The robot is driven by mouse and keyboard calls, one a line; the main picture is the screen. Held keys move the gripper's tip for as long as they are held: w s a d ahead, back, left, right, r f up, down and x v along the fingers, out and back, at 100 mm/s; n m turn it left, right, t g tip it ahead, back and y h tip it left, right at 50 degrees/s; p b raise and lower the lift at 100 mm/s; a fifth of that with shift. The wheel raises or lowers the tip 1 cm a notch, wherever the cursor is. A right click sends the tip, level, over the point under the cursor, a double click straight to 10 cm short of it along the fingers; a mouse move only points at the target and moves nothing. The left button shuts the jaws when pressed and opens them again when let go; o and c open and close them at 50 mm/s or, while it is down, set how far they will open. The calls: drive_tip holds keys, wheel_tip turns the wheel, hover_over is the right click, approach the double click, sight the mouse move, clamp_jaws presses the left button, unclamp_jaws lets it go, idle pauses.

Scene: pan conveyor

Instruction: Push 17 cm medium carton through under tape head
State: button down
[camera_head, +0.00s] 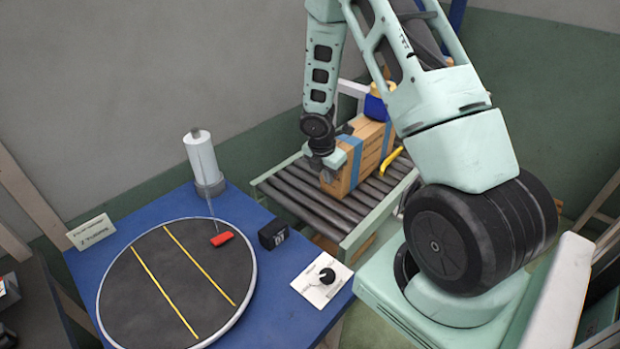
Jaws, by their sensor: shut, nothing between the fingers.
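The carton (368,150) is a brown box with blue bands. It stands upright on the grey roller conveyor (312,205), partly hidden behind my arm. My gripper (334,162) is shut and empty at the carton's near left end; it looks close against that face, but I cannot tell whether it touches. The tape head (377,106) seems to be the blue and yellow part above the carton's far end, on a pale frame (352,90). My arm hides much of it.
A yellow bar (392,158) lies along the carton's right side. Left of the conveyor is a blue table (262,290) with a round dark turntable (150,285), a red block (222,239), a black box (272,234), a white roll (201,155) and a knob panel (322,280). The near rollers are clear.

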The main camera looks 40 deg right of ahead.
sight(361, 150)
drive_tip(key=d+p, duration=0.2)
drive_tip(key=d, duration=0.1)
drive_tip(key=d+p, duration=0.2)
drive_tip(key=d, duration=0.2)
drive_tip(key=d+p, duration=0.2)
drive_tip(key=d, duration=0.2)
drive_tip(key=shift+w+d+r, duration=0.1)
drive_tip(key=shift+w+r, duration=0.1)
drive_tip(key=shift+w, duration=0.15)
drive_tip(key=shift+w+d+f+p, duration=0.1)
drive_tip(key=shift+d+f+p, duration=0.1)
drive_tip(key=shift+d+p, duration=0.25)
drive_tip(key=shift+d, duration=0.1)
